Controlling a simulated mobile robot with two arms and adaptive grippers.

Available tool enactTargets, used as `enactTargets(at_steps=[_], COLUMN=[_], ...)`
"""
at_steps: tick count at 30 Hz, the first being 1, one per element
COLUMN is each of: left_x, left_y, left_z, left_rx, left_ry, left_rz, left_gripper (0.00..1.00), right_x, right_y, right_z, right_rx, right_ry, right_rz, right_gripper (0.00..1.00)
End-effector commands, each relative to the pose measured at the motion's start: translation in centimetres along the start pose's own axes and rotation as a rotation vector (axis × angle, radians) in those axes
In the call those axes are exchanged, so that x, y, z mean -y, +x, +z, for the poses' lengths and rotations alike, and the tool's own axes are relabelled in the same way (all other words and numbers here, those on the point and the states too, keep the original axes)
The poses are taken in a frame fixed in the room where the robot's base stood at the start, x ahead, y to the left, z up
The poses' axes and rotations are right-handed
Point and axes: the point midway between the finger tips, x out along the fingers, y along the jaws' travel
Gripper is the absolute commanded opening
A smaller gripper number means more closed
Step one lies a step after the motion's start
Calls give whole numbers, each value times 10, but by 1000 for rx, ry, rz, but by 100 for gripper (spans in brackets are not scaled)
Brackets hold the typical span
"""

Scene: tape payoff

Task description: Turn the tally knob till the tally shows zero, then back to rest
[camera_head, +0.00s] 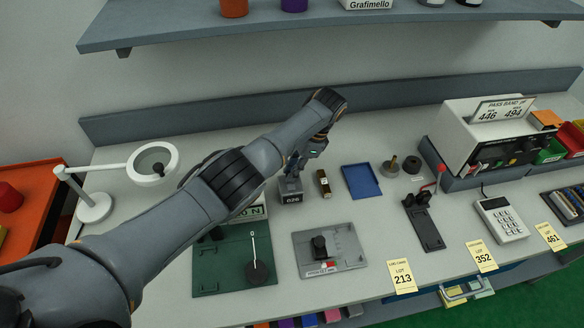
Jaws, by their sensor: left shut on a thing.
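The tally (291,197) is a small dark box on the bench, left of the middle, with a light number strip on its front. The strip seems to read 020 or 026; the last digit is too small to be sure. My left arm reaches in from the lower left, and my left gripper (293,175) points down at the top of the tally. It is shut on the tally knob, which the fingers mostly hide. My right gripper is out of view.
Right of the tally stand a small brown block (323,183) and a blue tray (361,181). In front are a green board (218,275) and a grey plate with a black knob (331,251). A magnifier lamp (125,172) stands left. A shelf (300,28) hangs above.

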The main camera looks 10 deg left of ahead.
Motion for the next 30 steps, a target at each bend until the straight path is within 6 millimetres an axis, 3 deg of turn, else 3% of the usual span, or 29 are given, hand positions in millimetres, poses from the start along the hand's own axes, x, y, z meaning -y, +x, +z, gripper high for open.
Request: enactTargets(at_steps=[5,6,9,21,30], left_x=[2,2,1,0,1], left_y=[-3,-3,-2,-4,-45], left_z=[-1,-1,0,0,-1], left_rx=[-5,-5,-4,-2,-4], left_ry=[-2,-2,-2,-1,-1], left_rz=[-6,-6,-5,-1,-4], left_gripper=[0,22,40,40,40], right_x=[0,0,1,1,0], right_y=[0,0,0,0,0], right_z=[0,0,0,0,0], right_rx=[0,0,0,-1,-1], right_ry=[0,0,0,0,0], right_rz=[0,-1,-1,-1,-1], right_gripper=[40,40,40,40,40])
